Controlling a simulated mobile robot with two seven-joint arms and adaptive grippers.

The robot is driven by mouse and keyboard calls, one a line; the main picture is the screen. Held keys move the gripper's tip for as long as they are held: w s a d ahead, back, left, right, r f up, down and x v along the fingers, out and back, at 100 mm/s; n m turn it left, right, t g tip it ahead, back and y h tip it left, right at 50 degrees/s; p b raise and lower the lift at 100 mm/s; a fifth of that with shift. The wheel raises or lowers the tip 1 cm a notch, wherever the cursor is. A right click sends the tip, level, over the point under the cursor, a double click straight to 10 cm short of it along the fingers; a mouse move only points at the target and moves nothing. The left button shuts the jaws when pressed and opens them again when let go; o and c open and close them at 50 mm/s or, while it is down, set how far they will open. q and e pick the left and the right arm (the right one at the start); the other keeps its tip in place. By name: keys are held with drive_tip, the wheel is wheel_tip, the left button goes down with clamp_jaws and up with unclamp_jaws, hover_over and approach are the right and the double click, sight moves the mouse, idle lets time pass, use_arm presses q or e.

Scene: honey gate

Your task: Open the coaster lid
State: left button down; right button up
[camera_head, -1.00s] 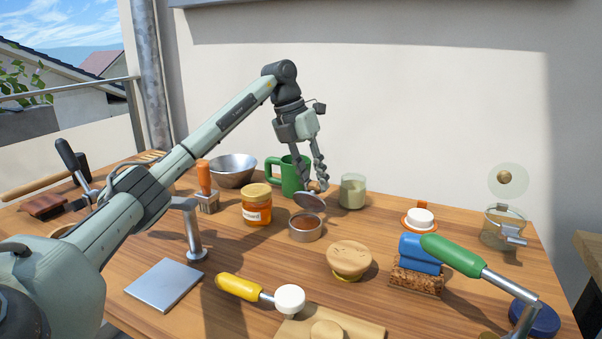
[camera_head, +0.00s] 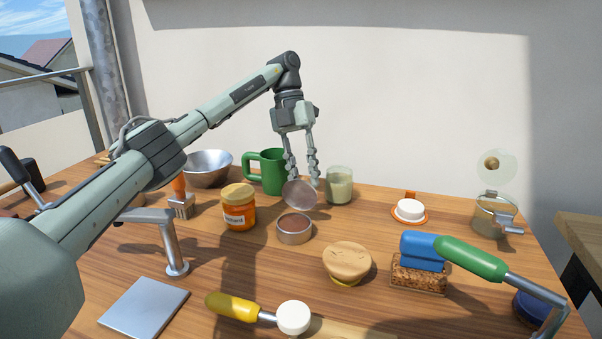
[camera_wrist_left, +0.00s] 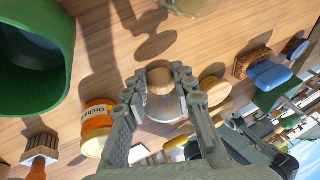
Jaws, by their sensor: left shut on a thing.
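A round grey metal lid (camera_head: 300,195) hangs tilted in the air, above and slightly behind a small round metal tin (camera_head: 294,236) with brown contents. The two are apart. My left gripper (camera_head: 302,180) points down and is shut on the lid's wooden knob. In the left wrist view the round knob (camera_wrist_left: 160,82) sits between the fingertips, with the lid's grey disc (camera_wrist_left: 166,108) beyond it. The knob is mostly hidden in the head view. My right gripper is not in view.
A green mug (camera_head: 272,172) and a glass of pale liquid (camera_head: 340,187) stand close behind the lid. An orange honey jar (camera_head: 239,214) is left of the tin, a wooden-lidded pot (camera_head: 347,262) right of it. A green-handled tool (camera_head: 470,258) lies at right.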

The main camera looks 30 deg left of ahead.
use_arm(q)
drive_tip(key=shift+f, duration=0.1)
drive_tip(key=c, duration=1.2)
unclamp_jaws()
drive_tip(key=shift+w, duration=0.1)
drive_tip(key=shift+v, duration=3.75)
drive_tip(key=shift+d, duration=0.1)
